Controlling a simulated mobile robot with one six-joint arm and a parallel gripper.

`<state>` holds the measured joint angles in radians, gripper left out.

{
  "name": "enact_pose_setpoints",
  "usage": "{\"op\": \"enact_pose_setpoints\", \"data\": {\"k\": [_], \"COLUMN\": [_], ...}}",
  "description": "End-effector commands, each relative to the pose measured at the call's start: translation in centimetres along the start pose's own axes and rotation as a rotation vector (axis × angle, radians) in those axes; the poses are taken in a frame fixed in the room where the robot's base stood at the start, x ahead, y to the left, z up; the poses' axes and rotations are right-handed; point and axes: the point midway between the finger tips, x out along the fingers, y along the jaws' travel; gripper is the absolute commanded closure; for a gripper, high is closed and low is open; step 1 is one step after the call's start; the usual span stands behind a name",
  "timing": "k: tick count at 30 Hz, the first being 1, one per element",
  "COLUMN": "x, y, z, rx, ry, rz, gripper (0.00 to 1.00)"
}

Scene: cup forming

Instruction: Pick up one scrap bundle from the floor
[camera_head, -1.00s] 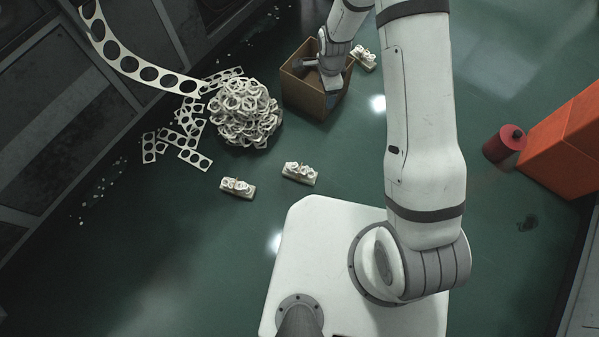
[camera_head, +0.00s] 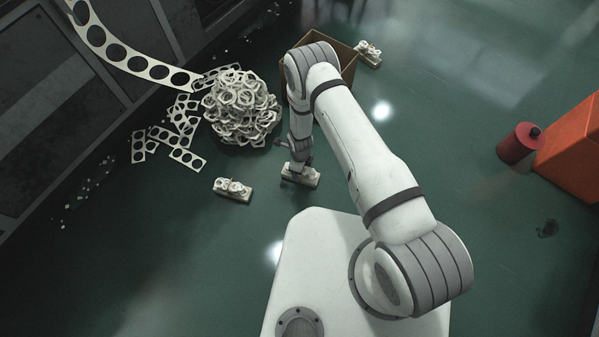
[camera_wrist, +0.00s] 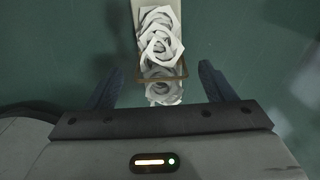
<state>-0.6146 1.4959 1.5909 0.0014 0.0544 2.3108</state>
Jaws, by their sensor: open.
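One scrap bundle (camera_head: 312,180), pale ring-shaped scraps on a light base, lies on the floor in front of my base. My gripper (camera_head: 297,172) is over it and partly hides it in the head view. In the wrist view the bundle (camera_wrist: 160,40) runs up from between the open fingers (camera_wrist: 158,88), with a thin brown band across it. The fingers stand apart on either side and do not visibly touch it. A second bundle (camera_head: 233,189) lies on the floor to the left. A third bundle (camera_head: 369,53) lies beyond the box.
A large heap of ring scraps (camera_head: 241,108) and flat punched strips (camera_head: 182,133) lie at the left, below a long punched strip (camera_head: 130,62). An open cardboard box (camera_head: 350,66) stands behind my arm. A red cylinder (camera_head: 515,145) and orange block (camera_head: 575,150) are at the right.

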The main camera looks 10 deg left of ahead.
Motion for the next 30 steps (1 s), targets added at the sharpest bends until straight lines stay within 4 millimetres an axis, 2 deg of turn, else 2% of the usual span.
{"op": "enact_pose_setpoints", "data": {"k": [9, 17, 30], "x": [4.6, 4.8, 4.8], "y": [-0.2, -0.3, -0.3], "z": [-0.2, -0.2, -0.2], "rx": [0.001, 0.001, 0.001], "ry": [0.0, 0.0, 0.0], "rz": [0.001, 0.001, 0.001], "gripper": [0.24, 0.24, 0.59]}}
